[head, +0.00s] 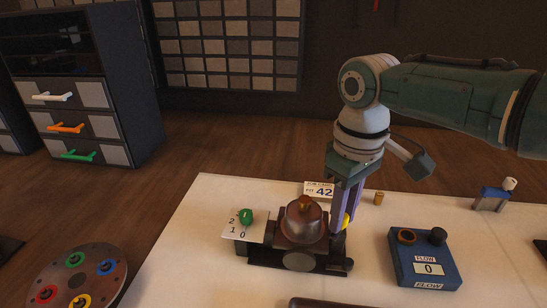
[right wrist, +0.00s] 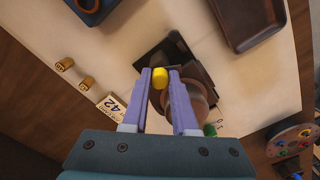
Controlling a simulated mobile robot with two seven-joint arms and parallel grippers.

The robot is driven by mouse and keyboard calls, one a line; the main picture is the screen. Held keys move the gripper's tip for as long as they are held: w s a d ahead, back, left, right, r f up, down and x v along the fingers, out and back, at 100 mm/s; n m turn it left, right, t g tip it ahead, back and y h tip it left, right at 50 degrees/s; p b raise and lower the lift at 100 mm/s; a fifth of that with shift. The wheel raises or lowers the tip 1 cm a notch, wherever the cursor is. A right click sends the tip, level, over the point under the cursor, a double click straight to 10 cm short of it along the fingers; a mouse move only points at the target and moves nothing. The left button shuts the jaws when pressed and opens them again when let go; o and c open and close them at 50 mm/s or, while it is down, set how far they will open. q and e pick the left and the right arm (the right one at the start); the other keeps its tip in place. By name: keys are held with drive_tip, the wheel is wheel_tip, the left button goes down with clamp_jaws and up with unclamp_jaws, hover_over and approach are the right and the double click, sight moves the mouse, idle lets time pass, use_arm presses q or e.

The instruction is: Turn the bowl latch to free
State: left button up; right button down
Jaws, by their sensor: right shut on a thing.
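The brown metal bowl (head: 303,218) with a brass knob on top sits on a dark base on the pale table; it also shows in the right wrist view (right wrist: 198,105). The yellow bowl latch (right wrist: 159,78) is at the bowl's side, and a bit of it shows in the head view (head: 346,220). My right gripper (head: 347,205) reaches down beside the bowl, its purple fingers on both sides of the latch. In the right wrist view the fingertips (right wrist: 160,75) are shut on it. The latch's angle is hard to read. My left gripper is out of view.
A card marked 42 (head: 319,189) stands behind the bowl. A green pointer (head: 245,216) on a numbered plate is to its left. A blue flow box (head: 424,262) stands right, a brass peg (head: 378,198) behind it. A round plate with coloured rings (head: 80,277) is at lower left.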

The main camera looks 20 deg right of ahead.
drive_tip(key=n, duration=0.4)
drive_tip(key=shift+r, duration=0.1)
drive_tip(key=shift+n, duration=0.9)
drive_tip(key=c, duration=1)
unclamp_jaws()
drive_tip(key=shift+r+p, duration=0.3)
wheel_tip(320, 180, up, 9)
drive_tip(key=shift+r+p, duration=0.15)
drive_tip(key=shift+p, duration=0.45)
